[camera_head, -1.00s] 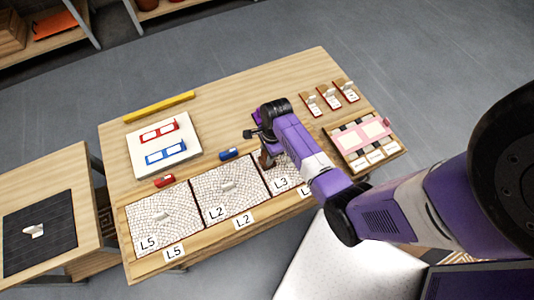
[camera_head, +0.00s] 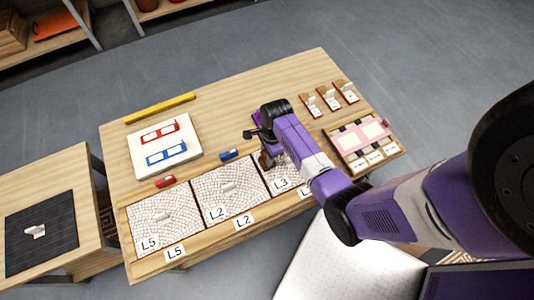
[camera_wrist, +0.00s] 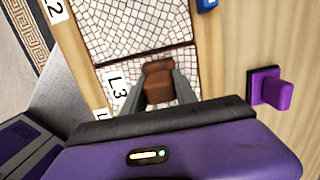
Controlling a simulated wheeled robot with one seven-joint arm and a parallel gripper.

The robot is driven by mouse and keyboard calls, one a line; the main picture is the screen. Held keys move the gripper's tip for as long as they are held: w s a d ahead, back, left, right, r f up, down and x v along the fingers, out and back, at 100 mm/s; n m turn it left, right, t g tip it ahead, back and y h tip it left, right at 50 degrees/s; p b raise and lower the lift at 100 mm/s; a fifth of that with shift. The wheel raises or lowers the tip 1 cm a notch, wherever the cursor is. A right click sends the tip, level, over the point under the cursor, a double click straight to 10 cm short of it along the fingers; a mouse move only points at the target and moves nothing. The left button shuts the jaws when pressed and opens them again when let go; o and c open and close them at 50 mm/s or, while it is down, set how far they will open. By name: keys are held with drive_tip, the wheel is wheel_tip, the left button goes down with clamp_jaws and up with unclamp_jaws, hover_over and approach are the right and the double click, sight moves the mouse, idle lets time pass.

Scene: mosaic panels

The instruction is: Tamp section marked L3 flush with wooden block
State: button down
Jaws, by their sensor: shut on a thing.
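The mosaic section marked L3 (camera_head: 285,182) lies at the right end of the row of white tiled panels, partly hidden under my arm. In the wrist view its L3 label and tiles (camera_wrist: 124,76) show beside my fingers. My gripper (camera_wrist: 166,92) is shut on a brown wooden block (camera_wrist: 158,80), over the L3 section. The block also shows below my wrist in the head view (camera_head: 266,160). I cannot tell whether the block touches the tiles. The L2 section (camera_head: 228,205) lies to the left of L3, and the L5 section (camera_head: 165,225) lies beyond it.
A purple block (camera_wrist: 270,90) is on the table beside my gripper. Blue (camera_head: 229,154) and red (camera_head: 166,181) pieces lie behind the panels. A white board (camera_head: 165,145) with frames, a yellow bar (camera_head: 160,107) and a pink-topped tray (camera_head: 362,136) are also on the table.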

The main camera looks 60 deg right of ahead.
drive_tip(key=shift+r+p, duration=3)
drive_tip(key=shift+r, duration=0.15)
drive_tip(key=shift+f, duration=0.15)
drive_tip(key=shift+f+b, duration=2.2)
drive_tip(key=shift+f, duration=0.7)
drive_tip(key=shift+f+b, duration=0.4)
drive_tip(key=shift+f, duration=0.15)
drive_tip(key=shift+f+p, duration=0.2)
drive_tip(key=shift+p, duration=0.2)
drive_tip(key=shift+r, duration=0.1)
wheel_tip(320, 180, up, 7)
drive_tip(key=p, duration=0.7)
